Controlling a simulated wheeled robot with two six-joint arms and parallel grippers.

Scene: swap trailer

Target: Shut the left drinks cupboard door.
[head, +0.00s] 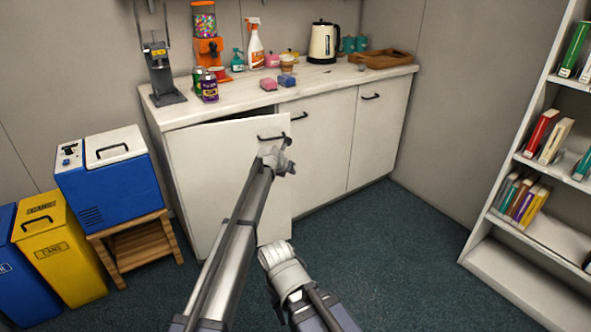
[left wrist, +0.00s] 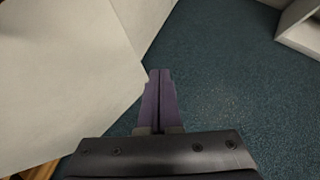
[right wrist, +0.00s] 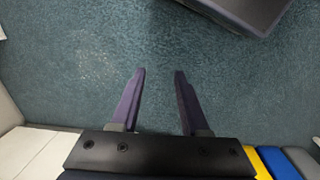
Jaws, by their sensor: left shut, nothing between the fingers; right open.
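The left drinks cupboard door (head: 225,175) is a white panel standing ajar, with a dark gap along its top under the worktop. Its dark bar handle (head: 272,138) is near the top right corner. My left gripper (head: 288,148) is shut and empty, by the door's free edge just below the handle; I cannot tell if it touches. In the left wrist view its fingers (left wrist: 160,88) are together beside a large white panel (left wrist: 60,85), probably this door. My right gripper is open and empty over the floor in the right wrist view (right wrist: 157,80); its fingers are hard to see in the head view.
Two closed white doors (head: 315,150) adjoin on the right. The worktop (head: 240,100) holds cans, bottles and a kettle (head: 323,43). A blue cooler (head: 108,180) on a wooden stand and bins (head: 62,245) are at left, a bookcase (head: 530,230) at right. The floor (head: 400,270) between is clear.

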